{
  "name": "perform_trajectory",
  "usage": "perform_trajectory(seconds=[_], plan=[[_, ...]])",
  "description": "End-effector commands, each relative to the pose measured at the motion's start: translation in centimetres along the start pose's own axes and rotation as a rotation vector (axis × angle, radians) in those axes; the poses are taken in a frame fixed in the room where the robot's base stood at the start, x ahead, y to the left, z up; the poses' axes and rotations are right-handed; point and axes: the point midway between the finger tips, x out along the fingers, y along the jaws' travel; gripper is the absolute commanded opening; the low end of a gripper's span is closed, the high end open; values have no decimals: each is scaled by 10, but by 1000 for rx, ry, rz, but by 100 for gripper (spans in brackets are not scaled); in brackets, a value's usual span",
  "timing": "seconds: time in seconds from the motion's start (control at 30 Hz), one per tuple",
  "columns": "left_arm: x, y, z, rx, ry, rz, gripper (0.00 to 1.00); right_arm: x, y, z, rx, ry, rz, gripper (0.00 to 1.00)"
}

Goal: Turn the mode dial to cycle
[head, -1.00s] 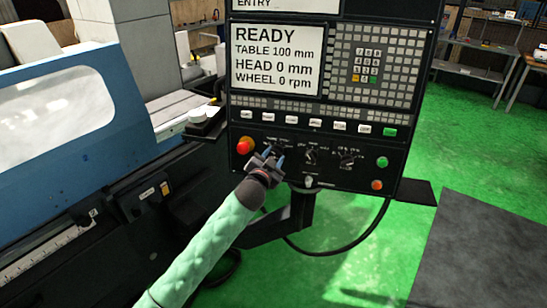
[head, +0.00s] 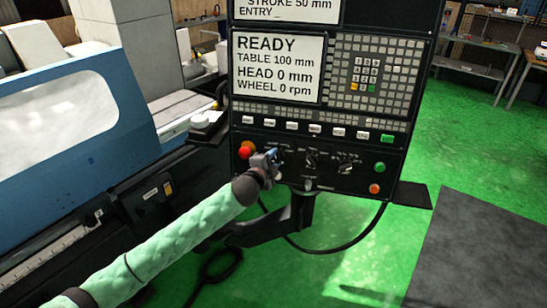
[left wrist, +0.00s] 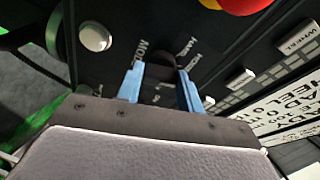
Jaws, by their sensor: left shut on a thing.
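The control panel (head: 330,180) faces me, with a row of dark dials on its lower part. My left gripper (head: 274,157) is at the leftmost dial, just right of the red button. In the left wrist view, its two blue fingers (left wrist: 161,84) stand on either side of the dark mode dial (left wrist: 160,92) and are shut on it. Printed labels beside it read MODE and HAND. The gripper hides much of the dial, and its pointer setting cannot be read. My right gripper is not in view.
A red button (head: 245,149) sits close left of the gripper. Two more dials (head: 311,160) (head: 346,165) are to the right, then a green button (head: 380,167) and an orange-red one (head: 375,188). The screen (head: 278,67) above reads READY.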

Motion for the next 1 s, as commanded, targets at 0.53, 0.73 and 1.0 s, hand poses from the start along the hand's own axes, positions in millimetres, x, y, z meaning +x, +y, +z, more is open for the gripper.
perform_trajectory(seconds=[0.53, 0.73, 1.0], plan=[[0, -3, -1, 440, 2, 91, 14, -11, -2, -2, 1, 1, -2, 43], [0, -3, -2, 526, 2, 109, 14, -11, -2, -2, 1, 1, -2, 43], [0, -1, -2, 574, 2, 122, 14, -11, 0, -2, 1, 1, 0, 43]])
